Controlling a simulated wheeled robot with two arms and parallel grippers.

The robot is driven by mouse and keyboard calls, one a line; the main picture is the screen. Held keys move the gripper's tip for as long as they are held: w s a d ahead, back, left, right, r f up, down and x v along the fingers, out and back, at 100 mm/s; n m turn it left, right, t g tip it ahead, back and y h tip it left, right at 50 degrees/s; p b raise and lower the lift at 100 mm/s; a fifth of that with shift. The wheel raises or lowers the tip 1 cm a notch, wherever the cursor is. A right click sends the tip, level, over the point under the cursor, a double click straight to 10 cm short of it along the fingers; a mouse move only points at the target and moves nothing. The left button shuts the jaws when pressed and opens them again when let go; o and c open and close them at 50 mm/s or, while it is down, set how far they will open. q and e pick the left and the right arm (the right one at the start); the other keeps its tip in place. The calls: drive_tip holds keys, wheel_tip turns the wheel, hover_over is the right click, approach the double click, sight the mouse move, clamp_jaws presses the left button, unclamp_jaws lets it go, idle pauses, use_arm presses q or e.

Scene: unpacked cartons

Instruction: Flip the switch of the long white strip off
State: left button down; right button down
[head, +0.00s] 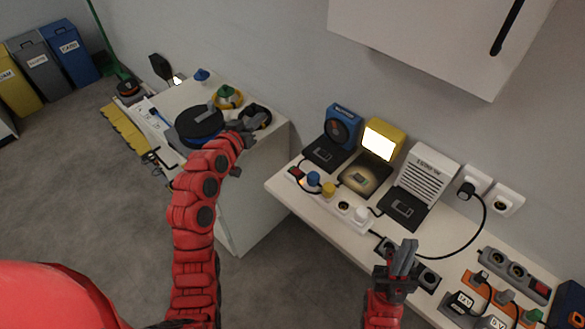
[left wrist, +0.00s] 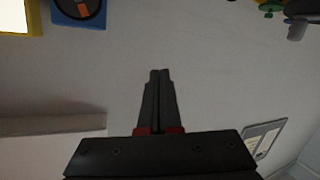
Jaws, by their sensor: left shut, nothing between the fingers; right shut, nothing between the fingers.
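The long white strip (head: 351,220) lies along the near edge of the white table. A red switch (head: 296,172) sits at its left end. A blue plug (head: 313,178), a yellow plug (head: 328,189) and a white plug (head: 361,213) stand in it, with an open socket between the last two. Which way the switch is tilted is too small to tell. My left gripper (head: 250,123) is shut and empty over the right side of the white cabinet, left of the strip and apart from it. Its shut fingers also show in the left wrist view (left wrist: 160,85). My right gripper (head: 405,255) is shut and empty near the table's front edge.
Behind the strip stand a blue device (head: 341,125), a lit yellow lamp (head: 382,140) and a white louvred box (head: 429,173). A grey strip (head: 515,269) and an orange strip (head: 490,291) lie at right. A wall cabinet (head: 420,40) hangs above. The white cabinet (head: 265,170) holds several items.

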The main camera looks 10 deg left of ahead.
use_arm(q)
drive_tip(key=s+d+f+m+g+h, duration=0.1)
drive_tip(key=s+d+f+m+g, duration=0.1)
drive_tip(key=s+d+m+g, duration=0.2)
drive_tip(key=s+m+g, duration=0.2)
drive_tip(key=s+g, duration=0.2)
drive_tip(key=s, duration=0.1)
drive_tip(key=shift+s+d+f+h, duration=0.3)
drive_tip(key=shift+s+d+f, duration=0.05)
drive_tip(key=shift+s, duration=0.05)
